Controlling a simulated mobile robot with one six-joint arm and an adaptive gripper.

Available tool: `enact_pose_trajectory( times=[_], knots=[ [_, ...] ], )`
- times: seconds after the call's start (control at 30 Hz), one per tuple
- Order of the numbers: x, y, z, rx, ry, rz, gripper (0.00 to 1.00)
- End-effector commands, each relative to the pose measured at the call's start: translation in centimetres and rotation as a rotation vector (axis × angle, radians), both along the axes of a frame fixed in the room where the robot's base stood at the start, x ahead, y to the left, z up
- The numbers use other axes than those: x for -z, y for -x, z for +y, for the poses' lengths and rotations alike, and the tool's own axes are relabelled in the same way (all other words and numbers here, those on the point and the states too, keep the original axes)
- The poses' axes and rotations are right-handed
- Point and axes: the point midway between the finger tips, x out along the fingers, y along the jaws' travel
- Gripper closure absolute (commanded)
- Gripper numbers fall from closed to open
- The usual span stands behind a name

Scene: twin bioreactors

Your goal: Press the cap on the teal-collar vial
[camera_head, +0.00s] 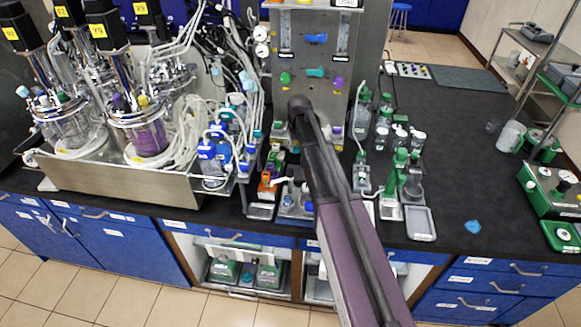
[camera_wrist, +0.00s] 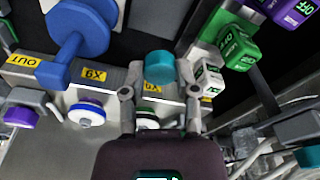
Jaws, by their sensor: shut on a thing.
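In the wrist view my gripper (camera_wrist: 157,84) has its two fingers on either side of a teal cylindrical cap (camera_wrist: 160,66). It is shut on this cap. Below it, between the fingers, a white and green round part (camera_wrist: 147,120) shows against a grey panel. I cannot make out which vial has the teal collar in either view. In the head view my arm hides my gripper and whatever is directly beneath it.
A blue knob (camera_wrist: 80,35), a blue-and-white fitting (camera_wrist: 88,112) and green labelled blocks (camera_wrist: 236,48) crowd around my gripper. In the head view glass bioreactors (camera_head: 142,125) stand left, and small bottles (camera_head: 400,135) right. The dark bench (camera_head: 465,165) has free room further right.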

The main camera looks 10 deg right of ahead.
Motion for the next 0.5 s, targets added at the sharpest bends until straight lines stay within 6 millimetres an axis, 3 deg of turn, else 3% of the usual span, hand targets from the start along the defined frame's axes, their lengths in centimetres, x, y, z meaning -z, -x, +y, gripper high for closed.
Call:
enact_pose_trajectory(
  times=[0.5],
  knots=[
    [-7.5,0.0,0.0,0.0,0.0,0.0,0.79]
  ],
)
